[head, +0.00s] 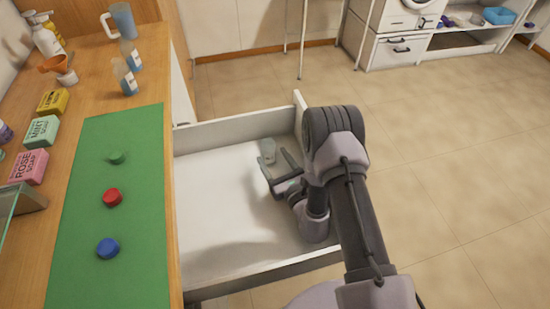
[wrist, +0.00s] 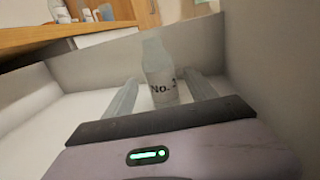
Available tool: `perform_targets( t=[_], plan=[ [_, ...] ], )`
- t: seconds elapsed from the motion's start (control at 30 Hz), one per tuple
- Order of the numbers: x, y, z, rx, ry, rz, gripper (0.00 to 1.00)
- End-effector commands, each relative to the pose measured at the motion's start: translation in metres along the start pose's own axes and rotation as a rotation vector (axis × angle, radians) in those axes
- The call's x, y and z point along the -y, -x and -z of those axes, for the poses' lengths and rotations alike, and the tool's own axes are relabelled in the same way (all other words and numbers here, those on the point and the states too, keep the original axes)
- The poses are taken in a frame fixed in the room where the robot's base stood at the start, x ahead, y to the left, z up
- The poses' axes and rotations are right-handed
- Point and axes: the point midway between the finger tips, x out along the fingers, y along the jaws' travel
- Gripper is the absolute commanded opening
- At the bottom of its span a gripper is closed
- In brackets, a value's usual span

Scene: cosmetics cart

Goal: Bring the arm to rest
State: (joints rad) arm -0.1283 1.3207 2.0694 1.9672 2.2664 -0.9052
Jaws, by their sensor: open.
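My gripper (head: 279,171) is open and low inside an open white drawer (head: 215,220), near its right end. A small pale bottle (head: 267,150) stands upright in the drawer just beyond my fingertips. In the wrist view the bottle (wrist: 160,75) carries a label reading "No." and a digit I cannot read surely. It appears between my two fingers (wrist: 160,95), which do not visibly press on it. My arm reaches in over the drawer's right side.
A wooden counter (head: 90,75) runs along the left, with a green mat (head: 125,180). On the mat are green (head: 116,158), red (head: 111,197) and blue (head: 108,248) caps. Soap boxes and bottles stand behind. Drawer walls surround my gripper. The tiled floor to the right is clear.

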Motion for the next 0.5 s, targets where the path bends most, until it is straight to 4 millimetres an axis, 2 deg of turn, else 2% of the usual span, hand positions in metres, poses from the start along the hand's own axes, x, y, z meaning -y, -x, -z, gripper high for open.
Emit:
perform_targets(
  t=[0.1, 0.2, 0.5],
  plan=[
    [0.000, 0.021, -0.002, -0.002, -0.002, 0.001, 0.66],
    [0.000, 0.030, -0.001, -0.001, -0.001, 0.001, 0.66],
    [0.000, 0.031, 0.000, 0.000, -0.001, 0.001, 0.66]
  ],
)
